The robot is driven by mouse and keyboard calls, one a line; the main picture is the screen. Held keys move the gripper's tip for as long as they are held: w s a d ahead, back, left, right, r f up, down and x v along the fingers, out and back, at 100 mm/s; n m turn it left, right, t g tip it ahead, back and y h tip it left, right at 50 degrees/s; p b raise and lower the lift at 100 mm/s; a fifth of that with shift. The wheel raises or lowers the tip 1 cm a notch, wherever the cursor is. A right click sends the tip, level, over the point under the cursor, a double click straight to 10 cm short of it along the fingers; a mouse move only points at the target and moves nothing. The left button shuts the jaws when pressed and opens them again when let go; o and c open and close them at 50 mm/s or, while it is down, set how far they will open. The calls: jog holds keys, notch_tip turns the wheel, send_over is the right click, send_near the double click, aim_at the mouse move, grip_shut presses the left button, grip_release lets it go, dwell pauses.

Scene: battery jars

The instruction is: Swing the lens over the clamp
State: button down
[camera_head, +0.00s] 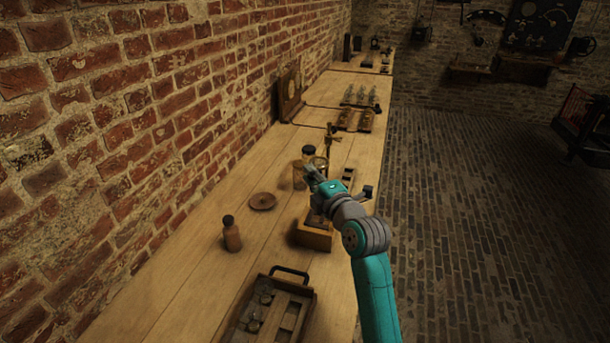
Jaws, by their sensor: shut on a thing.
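My gripper (311,174) is above the wooden bench, at the end of my teal and grey arm. It is shut at a small round rim that looks like the lens (320,161). The lens is beside a thin upright stand (331,136) with a short cross piece. The fingers and the exact grip are too small to see well. I cannot make out the clamp; it may be the stand's cross piece or be hidden behind my gripper. A wooden box (314,240) sits below my arm.
Jars (299,176) stand just left of my gripper. A round dish (262,201) and a brown bottle (232,234) are farther left. A handled tray (300,321) is at the front. The brick wall bounds the left; the floor at right is open.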

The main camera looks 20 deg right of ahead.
jog(key=shift+d, duration=0.2)
jog(key=c, duration=1)
grip_release()
jog(key=shift+s, duration=0.1)
jog(key=shift+c, duration=0.2)
jog(key=shift+s, duration=0.1)
jog(key=s+d, duration=0.1)
jog(key=s, duration=1)
jog(key=shift+s+d, duration=0.25)
jog(key=shift+s, duration=0.1)
jog(key=shift+f, duration=0.1)
